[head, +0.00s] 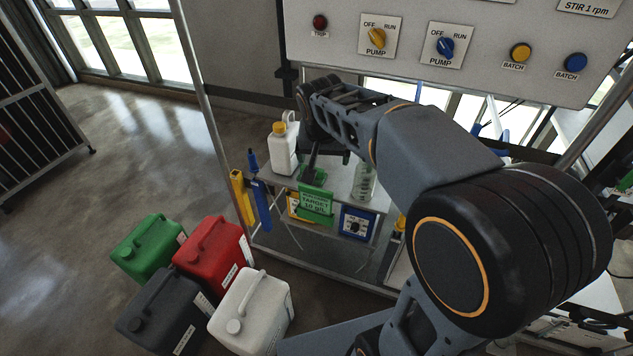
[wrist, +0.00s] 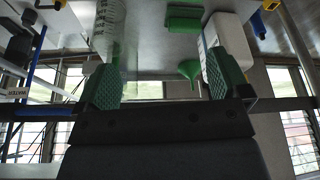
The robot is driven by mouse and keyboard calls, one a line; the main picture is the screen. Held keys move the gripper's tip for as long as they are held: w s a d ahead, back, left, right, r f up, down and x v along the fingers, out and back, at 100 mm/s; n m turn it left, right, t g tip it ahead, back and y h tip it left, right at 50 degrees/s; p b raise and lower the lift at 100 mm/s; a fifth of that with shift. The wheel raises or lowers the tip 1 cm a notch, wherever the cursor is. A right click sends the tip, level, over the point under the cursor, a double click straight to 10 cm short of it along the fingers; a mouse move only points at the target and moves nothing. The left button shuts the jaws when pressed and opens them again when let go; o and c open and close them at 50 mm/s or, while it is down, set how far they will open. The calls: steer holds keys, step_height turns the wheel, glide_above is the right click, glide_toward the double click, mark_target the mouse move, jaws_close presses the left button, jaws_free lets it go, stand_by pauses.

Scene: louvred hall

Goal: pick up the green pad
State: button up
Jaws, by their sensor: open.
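The green pad (wrist: 185,18) is a small block on the grey shelf top, near the top of the wrist view, which looks inverted. In the head view a green piece (head: 313,176), apparently the pad, shows partly behind a dark finger. My gripper (wrist: 166,78) is open, its two green-faced fingers wide apart with nothing held between them. It also shows in the head view (head: 328,152), above the shelf. The pad lies beyond the fingertips in the wrist view and is apart from them.
A white jug (head: 284,148) stands left of the gripper, a clear bottle (head: 364,182) right of it. A green funnel (wrist: 190,68) appears between the fingers. Several canisters (head: 213,252) stand on the floor. A control panel (head: 490,45) is above.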

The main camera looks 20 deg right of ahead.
steer(key=shift+o, duration=0.4)
steer(key=w+a+f+m+b, duration=0.1)
steer(key=w+f, duration=0.1)
steer(key=w, duration=0.3)
steer(key=w+f+m+h+b, duration=0.1)
steer(key=w+f+m+b, duration=0.1)
steer(key=w, duration=0.3)
steer(key=shift+w+a+f, duration=0.35)
steer(key=shift+a+f, duration=0.05)
steer(key=shift+f, duration=0.35)
steer(key=x, duration=0.7)
steer(key=shift+w+f, duration=0.25)
steer(key=shift+w, duration=0.05)
steer(key=shift+x, duration=3)
steer(key=shift+s, duration=0.1)
steer(key=c, duration=0.7)
